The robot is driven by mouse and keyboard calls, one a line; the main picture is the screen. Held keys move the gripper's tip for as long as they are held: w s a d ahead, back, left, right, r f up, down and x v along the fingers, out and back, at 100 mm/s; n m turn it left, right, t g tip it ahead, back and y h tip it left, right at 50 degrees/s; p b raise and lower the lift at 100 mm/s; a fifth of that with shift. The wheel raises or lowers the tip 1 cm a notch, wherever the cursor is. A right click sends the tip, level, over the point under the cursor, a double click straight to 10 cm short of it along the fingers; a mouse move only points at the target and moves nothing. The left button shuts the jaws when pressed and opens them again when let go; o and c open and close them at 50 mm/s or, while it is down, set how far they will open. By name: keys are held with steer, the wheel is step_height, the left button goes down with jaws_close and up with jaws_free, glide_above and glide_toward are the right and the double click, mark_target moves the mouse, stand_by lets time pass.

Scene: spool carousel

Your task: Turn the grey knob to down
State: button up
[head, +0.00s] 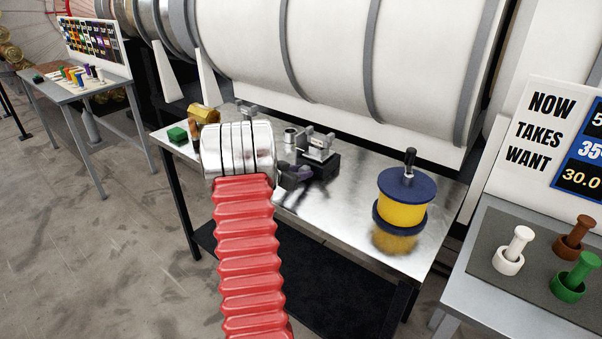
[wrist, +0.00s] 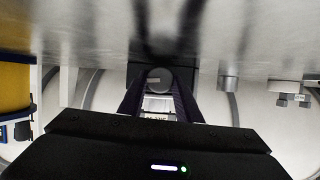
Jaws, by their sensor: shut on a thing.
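The grey knob (wrist: 159,80) shows in the wrist view as a round grey face with a short pale mark on its left half. It sits between the two dark fingers of my gripper (wrist: 160,98), which is shut on it. In the head view my gripper (head: 298,172) is low at the front of a small black-based metal fixture (head: 320,162) on the steel bench. The knob itself cannot be made out there, hidden by my fingers and arm.
The steel bench (head: 345,208) carries a yellow spool with blue flanges (head: 403,212) at right and a green block (head: 177,134) at left. Large white drums (head: 330,60) stand close behind. A side table with white, brown and green pegs (head: 575,275) stands at right.

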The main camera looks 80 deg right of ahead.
steer(key=shift+w+d+n+g+y, duration=0.15)
steer(key=shift+n+g+y, duration=0.15)
steer(key=shift+n+g, duration=0.95)
steer(key=shift+n+t, duration=0.25)
steer(key=o, duration=1.1)
steer(key=shift+w, duration=0.1)
steer(key=v, duration=1.4)
